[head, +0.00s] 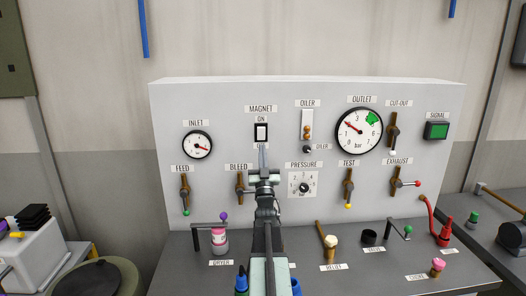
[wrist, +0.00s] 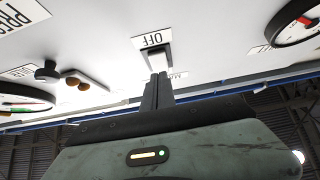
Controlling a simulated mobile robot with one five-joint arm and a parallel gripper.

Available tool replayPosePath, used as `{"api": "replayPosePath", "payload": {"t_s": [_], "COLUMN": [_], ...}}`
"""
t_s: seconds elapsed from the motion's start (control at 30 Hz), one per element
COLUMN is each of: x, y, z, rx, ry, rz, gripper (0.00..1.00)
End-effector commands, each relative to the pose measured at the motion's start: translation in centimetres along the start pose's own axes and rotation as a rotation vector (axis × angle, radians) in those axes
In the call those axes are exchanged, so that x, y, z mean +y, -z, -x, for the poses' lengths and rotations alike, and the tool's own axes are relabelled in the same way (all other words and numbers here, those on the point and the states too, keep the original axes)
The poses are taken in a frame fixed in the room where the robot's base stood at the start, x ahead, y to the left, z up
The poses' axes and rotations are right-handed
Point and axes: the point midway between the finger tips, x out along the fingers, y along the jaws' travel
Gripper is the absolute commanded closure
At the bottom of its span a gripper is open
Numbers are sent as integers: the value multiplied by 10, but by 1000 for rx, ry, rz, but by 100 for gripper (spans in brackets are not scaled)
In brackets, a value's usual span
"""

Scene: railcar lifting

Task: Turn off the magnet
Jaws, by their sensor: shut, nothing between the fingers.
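The magnet switch (head: 261,132) is a white rocker in a black frame on the grey panel (head: 225,100). The MAGNET sign and an ON label are above it. My gripper (head: 263,148) is shut and empty, its tips just below the rocker in the head view. In the wrist view, which is upside down, the shut fingers (wrist: 157,85) reach the white rocker (wrist: 158,61) and hide part of it. The OFF label (wrist: 155,40) is visible there. I cannot tell whether the tips touch the rocker. In the head view my gripper covers the OFF label.
The bleed lever (head: 239,188) is left of my arm, and the pressure dial (head: 302,184) is right of it. The oiler (head: 307,130) and outlet gauge (head: 359,131) are farther right. A dryer handle (head: 220,238) and relief lever (head: 328,240) stand on the shelf below.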

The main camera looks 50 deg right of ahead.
Motion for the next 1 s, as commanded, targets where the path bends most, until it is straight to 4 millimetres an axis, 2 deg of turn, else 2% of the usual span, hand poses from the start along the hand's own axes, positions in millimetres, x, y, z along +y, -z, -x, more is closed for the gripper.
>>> {"api": "replayPosePath", "payload": {"t_s": [0.03, 0.2, 0.3, 0.4, 1.0], "x": [1, 2, 2, 3, 0], "y": [-6, -20, -24, -26, -24], "z": [20, 63, 84, 97, 98], "rx": [0, 0, 0, 0, 0], "ry": [-1, -3, -3, -3, 0], "rz": [1, 3, 3, 3, 0], "gripper": [100, 100, 100, 100, 100]}}
